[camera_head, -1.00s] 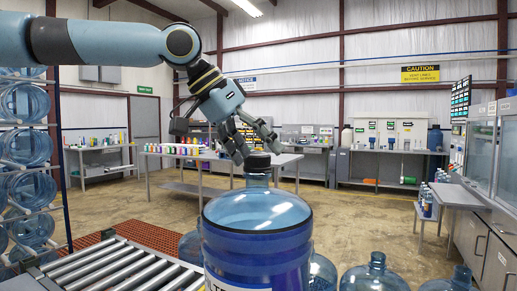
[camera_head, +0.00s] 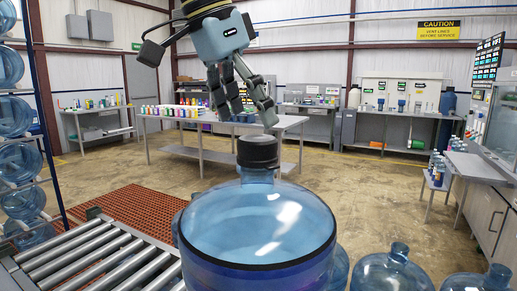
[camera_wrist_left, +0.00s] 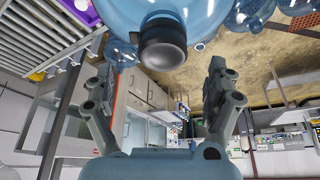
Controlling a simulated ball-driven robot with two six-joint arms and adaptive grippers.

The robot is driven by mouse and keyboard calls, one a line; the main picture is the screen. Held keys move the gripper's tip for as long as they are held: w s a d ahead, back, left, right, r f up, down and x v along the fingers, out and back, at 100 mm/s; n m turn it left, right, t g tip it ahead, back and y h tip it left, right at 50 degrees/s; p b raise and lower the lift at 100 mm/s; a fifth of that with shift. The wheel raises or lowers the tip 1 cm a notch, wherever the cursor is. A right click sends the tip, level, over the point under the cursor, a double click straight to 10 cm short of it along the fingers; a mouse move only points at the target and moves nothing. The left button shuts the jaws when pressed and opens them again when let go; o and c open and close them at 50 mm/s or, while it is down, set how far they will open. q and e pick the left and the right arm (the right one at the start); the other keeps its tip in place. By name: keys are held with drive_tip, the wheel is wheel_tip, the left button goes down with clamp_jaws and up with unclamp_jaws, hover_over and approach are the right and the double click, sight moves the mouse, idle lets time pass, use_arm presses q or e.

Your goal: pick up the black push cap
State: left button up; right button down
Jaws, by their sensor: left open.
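The black push cap (camera_head: 258,151) sits on the neck of a large blue water jug (camera_head: 258,222) in the middle of the head view. My left gripper (camera_head: 252,118) is above the cap and slightly to its left, fingers pointing down and apart. In the left wrist view the cap (camera_wrist_left: 163,45) lies ahead of and between the two open fingers of my left gripper (camera_wrist_left: 160,90), with nothing held. The jug (camera_wrist_left: 185,12) shows behind the cap there. My right gripper is not in view.
A roller conveyor (camera_head: 90,262) lies at the lower left beside an orange floor grating (camera_head: 135,208). Several uncapped jugs (camera_head: 392,268) stand at the lower right. A rack of jugs (camera_head: 18,160) is at the left edge. A table with bottles (camera_head: 215,155) stands behind.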

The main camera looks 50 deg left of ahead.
sight(257, 138)
use_arm(q)
drive_tip(key=x, duration=0.5)
drive_tip(key=shift+w+f, duration=0.25)
drive_tip(key=shift+s+a, duration=0.1)
drive_tip(key=shift+c, duration=0.6)
drive_tip(key=c, duration=0.7)
